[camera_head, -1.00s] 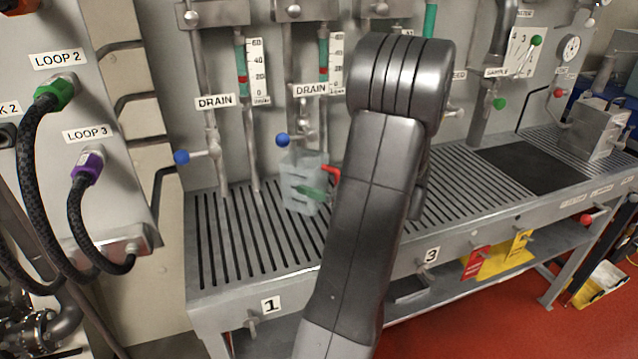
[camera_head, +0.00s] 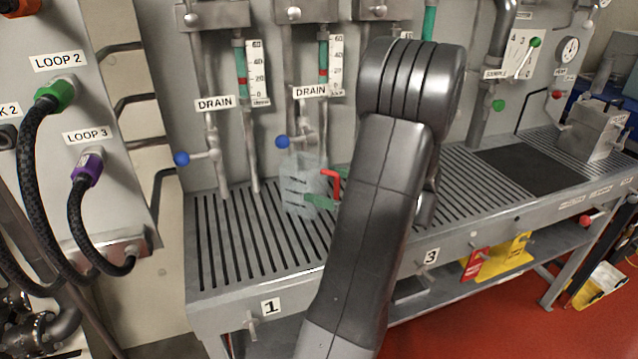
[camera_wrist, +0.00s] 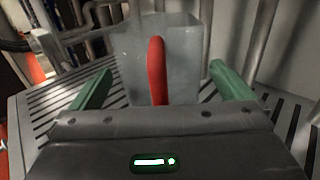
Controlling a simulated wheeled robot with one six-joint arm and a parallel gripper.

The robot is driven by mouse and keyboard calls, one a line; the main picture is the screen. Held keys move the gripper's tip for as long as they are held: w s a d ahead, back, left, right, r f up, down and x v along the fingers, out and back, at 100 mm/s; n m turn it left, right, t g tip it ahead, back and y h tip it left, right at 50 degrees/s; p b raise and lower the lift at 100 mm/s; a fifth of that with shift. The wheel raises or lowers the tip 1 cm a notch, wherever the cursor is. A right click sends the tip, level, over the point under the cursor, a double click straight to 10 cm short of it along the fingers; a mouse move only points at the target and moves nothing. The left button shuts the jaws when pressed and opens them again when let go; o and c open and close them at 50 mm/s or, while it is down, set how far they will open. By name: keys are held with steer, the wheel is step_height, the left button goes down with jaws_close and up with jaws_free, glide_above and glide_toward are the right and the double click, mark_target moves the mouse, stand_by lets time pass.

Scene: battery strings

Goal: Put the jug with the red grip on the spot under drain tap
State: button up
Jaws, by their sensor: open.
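The clear jug (camera_head: 297,184) with the red grip (camera_head: 333,181) stands upright on the slatted bench under the second drain tap, the one with a blue knob (camera_head: 282,142). In the wrist view the jug (camera_wrist: 185,62) is straight ahead, with its red grip (camera_wrist: 157,70) between my fingers. My gripper (camera_wrist: 158,90) is open, its green fingers apart on either side of the grip and not touching it. In the head view my arm hides most of the gripper; one green finger shows beside the jug.
The slatted bench (camera_head: 235,260) is free to the left, under the first drain tap with its blue knob (camera_head: 181,158). A dark mat (camera_head: 530,165) lies on the bench at the right. Pipes and gauges stand close behind the jug.

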steer(key=v, duration=0.9)
steer(key=shift+s+d, duration=0.15)
steer(key=shift+d, duration=0.15)
stand_by(0.8)
